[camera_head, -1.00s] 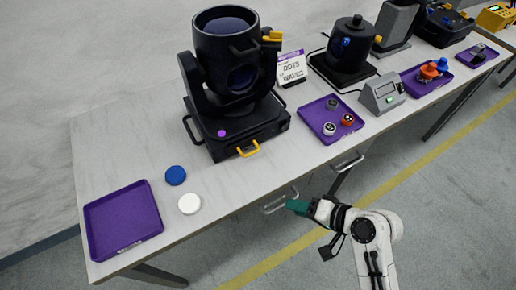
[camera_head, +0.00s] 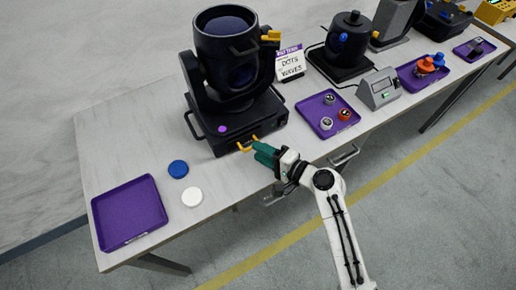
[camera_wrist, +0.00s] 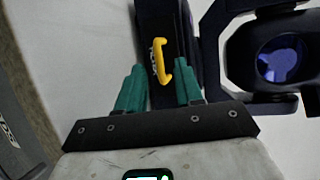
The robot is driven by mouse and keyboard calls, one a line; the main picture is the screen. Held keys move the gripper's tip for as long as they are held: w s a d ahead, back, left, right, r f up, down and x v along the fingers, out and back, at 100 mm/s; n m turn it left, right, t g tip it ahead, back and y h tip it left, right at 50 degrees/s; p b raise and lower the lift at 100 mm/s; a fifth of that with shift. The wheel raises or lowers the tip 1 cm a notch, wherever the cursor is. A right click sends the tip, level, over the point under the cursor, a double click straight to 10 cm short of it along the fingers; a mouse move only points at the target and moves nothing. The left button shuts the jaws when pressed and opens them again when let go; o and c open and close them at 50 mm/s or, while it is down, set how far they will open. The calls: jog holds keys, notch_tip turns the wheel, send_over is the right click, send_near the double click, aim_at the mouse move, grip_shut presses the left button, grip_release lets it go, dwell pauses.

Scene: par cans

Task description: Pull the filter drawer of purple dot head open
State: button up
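The purple dot head (camera_head: 235,75) is a black moving-head lamp on the table, with a purple dot (camera_head: 222,129) on its base. A yellow drawer handle (camera_head: 247,143) sits low on the front of the base. It shows in the wrist view as a yellow bracket (camera_wrist: 160,62). My gripper (camera_head: 262,153) has green fingers and is right in front of the handle. In the wrist view its two fingers (camera_wrist: 160,85) stand apart with the handle ahead, between their tips. I cannot tell whether they touch it. The drawer looks shut.
A purple tray (camera_head: 128,212) lies at the left, with a blue disc (camera_head: 178,168) and a white disc (camera_head: 192,196) beside it. A tray with small round parts (camera_head: 310,108) and a grey meter box (camera_head: 379,88) stand right. A dots-and-waves sign (camera_head: 290,63) stands behind.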

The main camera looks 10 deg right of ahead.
jog(key=shift+x, duration=0.85)
jog(key=shift+c, duration=0.2)
grip_shut()
jog(key=shift+s, duration=0.1)
dwell(0.6)
